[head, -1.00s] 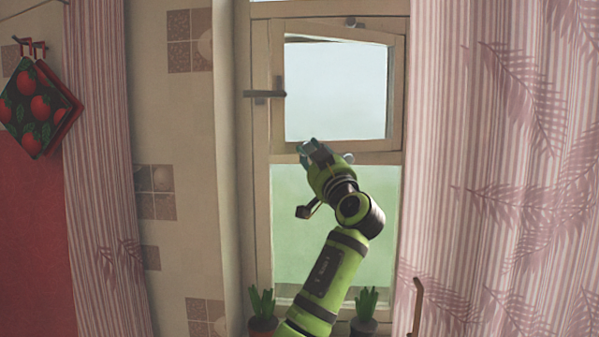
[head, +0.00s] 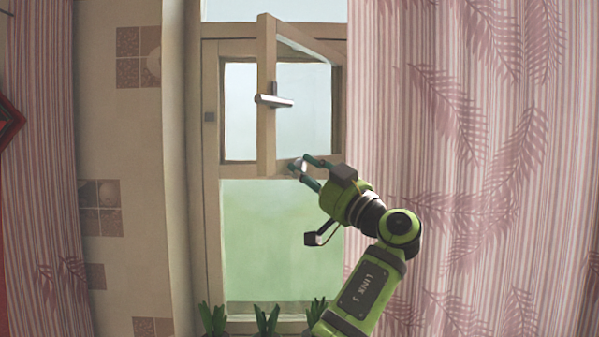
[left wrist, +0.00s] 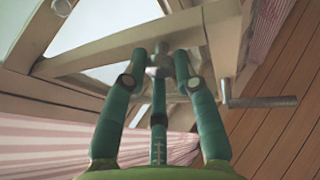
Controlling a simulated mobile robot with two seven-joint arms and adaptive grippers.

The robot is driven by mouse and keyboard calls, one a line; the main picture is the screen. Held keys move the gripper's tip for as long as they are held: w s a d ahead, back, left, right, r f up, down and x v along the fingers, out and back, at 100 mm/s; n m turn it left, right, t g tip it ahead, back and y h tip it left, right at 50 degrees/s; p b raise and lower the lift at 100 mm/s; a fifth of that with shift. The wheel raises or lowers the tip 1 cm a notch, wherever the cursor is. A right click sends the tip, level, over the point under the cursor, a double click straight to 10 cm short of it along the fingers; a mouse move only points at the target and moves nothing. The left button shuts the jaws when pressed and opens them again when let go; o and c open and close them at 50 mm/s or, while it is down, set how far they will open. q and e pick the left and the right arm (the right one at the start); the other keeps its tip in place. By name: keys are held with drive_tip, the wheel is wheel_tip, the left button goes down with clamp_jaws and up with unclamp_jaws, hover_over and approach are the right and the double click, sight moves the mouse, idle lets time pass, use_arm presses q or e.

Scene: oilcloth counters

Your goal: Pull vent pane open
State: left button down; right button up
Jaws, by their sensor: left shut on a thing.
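The vent pane (head: 266,75) is the small wooden-framed upper pane of the window. It stands swung out of its opening toward me, at a clear angle, with its free edge in front. A lever handle (head: 275,101) sits on that free edge; it also shows in the left wrist view (left wrist: 258,101). My left gripper (head: 305,168) is at the pane's bottom rail, its teal fingers closed around a small metal knob (head: 298,164). The left wrist view shows the knob (left wrist: 159,67) between the fingertips. My right gripper is not in view.
The window frame (head: 208,150) surrounds the opening, with a fixed lower glass (head: 265,240) below. A pink striped curtain (head: 470,120) hangs close on the right, behind my arm. Potted plants (head: 266,319) stand along the bottom of the window. Another curtain (head: 38,180) hangs at left.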

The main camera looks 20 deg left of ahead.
use_arm(q)
drive_tip(key=shift+d+r, duration=0.3)
drive_tip(key=shift+r, duration=0.2)
drive_tip(key=c, duration=1)
unclamp_jaws()
drive_tip(key=shift+w, duration=0.1)
drive_tip(key=shift+d+f, duration=0.35)
drive_tip(key=shift+f, duration=0.15)
drive_tip(key=v, duration=1.1)
drive_tip(key=shift+d, duration=0.35)
